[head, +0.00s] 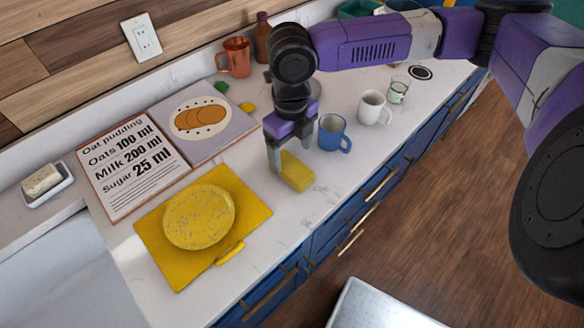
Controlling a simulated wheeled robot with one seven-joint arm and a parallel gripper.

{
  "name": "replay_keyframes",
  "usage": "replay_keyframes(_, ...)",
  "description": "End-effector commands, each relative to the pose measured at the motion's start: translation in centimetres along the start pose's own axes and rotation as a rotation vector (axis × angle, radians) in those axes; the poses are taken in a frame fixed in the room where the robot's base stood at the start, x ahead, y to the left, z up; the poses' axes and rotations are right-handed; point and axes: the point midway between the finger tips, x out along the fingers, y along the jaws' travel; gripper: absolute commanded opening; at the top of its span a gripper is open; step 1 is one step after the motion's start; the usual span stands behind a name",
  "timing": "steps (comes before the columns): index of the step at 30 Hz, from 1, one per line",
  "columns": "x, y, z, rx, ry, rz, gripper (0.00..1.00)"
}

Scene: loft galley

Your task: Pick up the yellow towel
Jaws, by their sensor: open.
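A small yellow block-like thing (299,175), which looks like a folded towel, lies on the white counter. My gripper (290,159) points down over its back end with its fingers apart. I cannot tell whether the fingers are beside the yellow thing or still above it, or whether they touch it. A larger flat yellow sheet (171,260) lies to the left, with a speckled yellow plate (199,215) on it. I cannot tell whether the sheet is cloth.
A blue mug (333,134) stands close on the right of my gripper, with a white mug (373,108) and a glass (398,90) beyond. An open recipe book (134,168) lies at left. A copper mug (235,58) stands behind. The counter's front edge is near.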

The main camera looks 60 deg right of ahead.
Motion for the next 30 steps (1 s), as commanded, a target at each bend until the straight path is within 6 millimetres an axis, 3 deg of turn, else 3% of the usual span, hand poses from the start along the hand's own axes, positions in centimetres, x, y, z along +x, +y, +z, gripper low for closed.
replay_keyframes(10, 4.4, 0.0, 0.2, 0.003, -0.001, 0.002, 0.78)
replay_keyframes(20, 5.0, -0.1, 0.2, 0.001, -0.002, 0.001, 0.76)
replay_keyframes(30, 5.0, -0.1, 0.3, 0.002, -0.003, 0.001, 0.11)
